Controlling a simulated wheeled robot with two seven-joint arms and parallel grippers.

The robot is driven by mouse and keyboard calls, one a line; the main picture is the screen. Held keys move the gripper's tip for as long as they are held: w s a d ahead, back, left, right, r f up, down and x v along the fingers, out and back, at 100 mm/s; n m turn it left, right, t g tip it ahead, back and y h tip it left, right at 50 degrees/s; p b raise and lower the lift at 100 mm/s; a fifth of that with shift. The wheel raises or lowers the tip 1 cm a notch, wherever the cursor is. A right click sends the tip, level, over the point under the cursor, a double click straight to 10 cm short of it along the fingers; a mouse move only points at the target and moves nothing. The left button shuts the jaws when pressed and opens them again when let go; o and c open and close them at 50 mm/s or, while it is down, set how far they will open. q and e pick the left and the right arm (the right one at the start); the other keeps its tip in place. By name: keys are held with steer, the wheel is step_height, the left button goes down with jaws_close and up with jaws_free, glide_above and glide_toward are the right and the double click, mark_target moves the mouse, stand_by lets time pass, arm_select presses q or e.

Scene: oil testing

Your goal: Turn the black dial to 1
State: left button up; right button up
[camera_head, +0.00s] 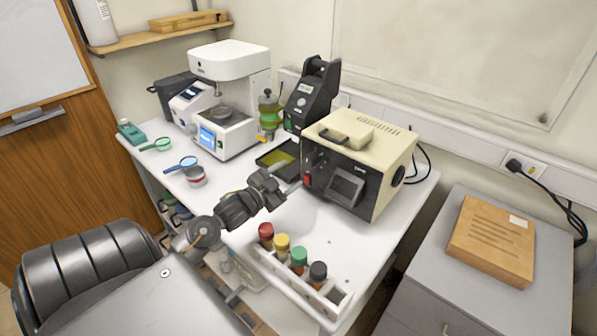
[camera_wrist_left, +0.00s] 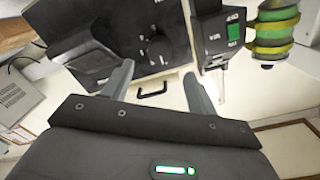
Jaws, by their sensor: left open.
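The beige instrument box (camera_head: 392,155) stands on the white table with a black front panel. In the left wrist view the panel (camera_wrist_left: 140,30) appears upside down, and the black dial (camera_wrist_left: 158,52) shows on it with small white marks. The dial's number setting is too small to read, and I cannot pick the dial out clearly in the head view. My left gripper (camera_head: 292,184) is in front of the panel's left side. In the wrist view its open fingers (camera_wrist_left: 160,82) frame the dial, with nothing held between them. Contact with the panel cannot be told. My right gripper is not seen.
A tilted screen (camera_head: 346,187) juts from the panel beside my left gripper. A rack (camera_head: 298,285) with several colour-capped bottles stands at the table's front. A black tester (camera_head: 311,98) and a white instrument (camera_head: 229,62) stand behind. The table right of the rack is clear.

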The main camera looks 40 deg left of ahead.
arm_select(q)
steer(key=shift+s, duration=1.45)
